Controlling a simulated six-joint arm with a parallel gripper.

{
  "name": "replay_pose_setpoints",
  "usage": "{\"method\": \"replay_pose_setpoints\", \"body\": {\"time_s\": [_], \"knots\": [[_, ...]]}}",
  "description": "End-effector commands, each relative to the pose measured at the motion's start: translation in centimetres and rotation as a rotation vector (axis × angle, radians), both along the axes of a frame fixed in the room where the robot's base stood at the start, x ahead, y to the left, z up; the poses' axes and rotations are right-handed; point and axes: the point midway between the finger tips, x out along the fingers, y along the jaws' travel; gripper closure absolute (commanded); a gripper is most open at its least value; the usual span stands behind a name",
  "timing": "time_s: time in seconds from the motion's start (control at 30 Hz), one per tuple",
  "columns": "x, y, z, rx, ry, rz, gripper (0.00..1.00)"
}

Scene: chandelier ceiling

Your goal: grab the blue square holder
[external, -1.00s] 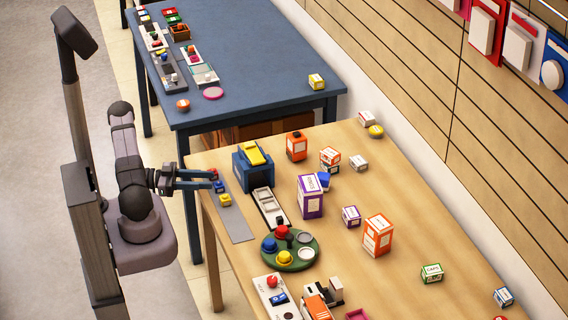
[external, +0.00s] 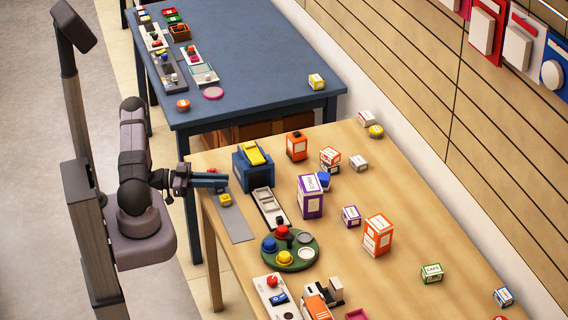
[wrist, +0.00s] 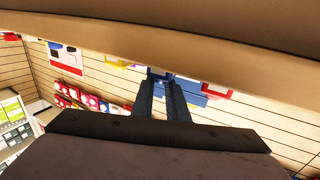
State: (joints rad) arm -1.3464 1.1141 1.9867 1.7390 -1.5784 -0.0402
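A small yellow block (external: 226,199) sits on the grey strip (external: 238,227) at the left edge of the wooden table. The small blue block beside it, which fits the blue square holder, is now mostly hidden behind my gripper (external: 224,180). My gripper reaches level over the strip from the left, fingers pointing right. In the wrist view, the two dark fingers (wrist: 160,84) run side by side with a narrow gap between them. Some blue and red shapes show past the tips, but I cannot tell what they are. I see nothing clearly held.
A larger blue box (external: 250,172) with a yellow top stands just right of my fingertips. A white tray (external: 270,208) and a green round board (external: 290,250) lie nearer. The blue table (external: 250,85) stands behind. Several cartons stand farther right.

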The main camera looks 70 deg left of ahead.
Motion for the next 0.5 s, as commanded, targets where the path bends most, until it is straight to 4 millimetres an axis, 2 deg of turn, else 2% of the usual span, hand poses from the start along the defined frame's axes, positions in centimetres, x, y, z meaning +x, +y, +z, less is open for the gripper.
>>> {"method": "replay_pose_setpoints", "body": {"time_s": [0.5], "knots": [[-0.02, 0.02, 0.47, 0.001, 0.002, 0.000, 1.00]]}}
